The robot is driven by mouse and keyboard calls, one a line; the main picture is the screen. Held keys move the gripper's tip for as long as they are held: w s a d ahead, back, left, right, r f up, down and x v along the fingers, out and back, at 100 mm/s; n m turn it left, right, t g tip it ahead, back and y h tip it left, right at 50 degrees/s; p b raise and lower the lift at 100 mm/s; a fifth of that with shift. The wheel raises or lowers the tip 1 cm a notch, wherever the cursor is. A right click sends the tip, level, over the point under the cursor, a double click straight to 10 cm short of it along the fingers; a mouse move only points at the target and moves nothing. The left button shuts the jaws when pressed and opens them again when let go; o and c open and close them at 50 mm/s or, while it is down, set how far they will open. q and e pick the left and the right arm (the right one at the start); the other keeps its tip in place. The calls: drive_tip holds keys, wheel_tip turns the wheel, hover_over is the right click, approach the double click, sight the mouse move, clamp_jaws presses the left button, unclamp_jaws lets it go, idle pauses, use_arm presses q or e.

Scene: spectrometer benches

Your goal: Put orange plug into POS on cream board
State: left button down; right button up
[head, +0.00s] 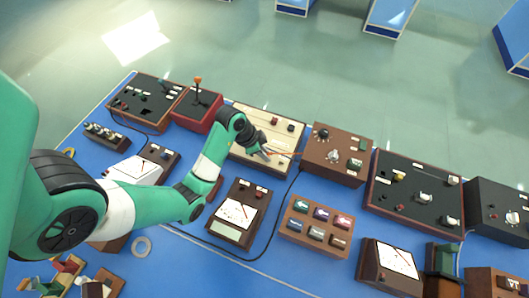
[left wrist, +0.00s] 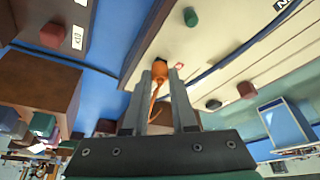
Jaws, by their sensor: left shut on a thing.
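The cream board (head: 246,133) lies among the instruments at the back of the blue bench, with a dark red terminal (head: 274,121) and a black one (head: 291,127). My left gripper (head: 268,157) is over its front right part. In the left wrist view, my left gripper (left wrist: 160,82) is shut on the orange plug (left wrist: 153,75), whose orange lead hangs between the fingers. The POS lettering is not readable. My right gripper is not in view.
A brown box (head: 337,153) stands right of the cream board and a red joystick box (head: 197,109) left of it. A meter (head: 238,213) and a button box (head: 315,226) stand in front. A dark cable (head: 285,208) runs between them across the blue bench.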

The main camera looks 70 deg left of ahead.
use_arm(q)
drive_tip(key=shift+f, duration=0.1)
drive_tip(key=c, duration=0.6)
unclamp_jaws()
drive_tip(key=shift+c, duration=0.2)
drive_tip(key=p+v, duration=0.8)
drive_tip(key=v, duration=0.3)
drive_tip(key=shift+r, duration=0.3)
drive_tip(key=shift+s, duration=0.15)
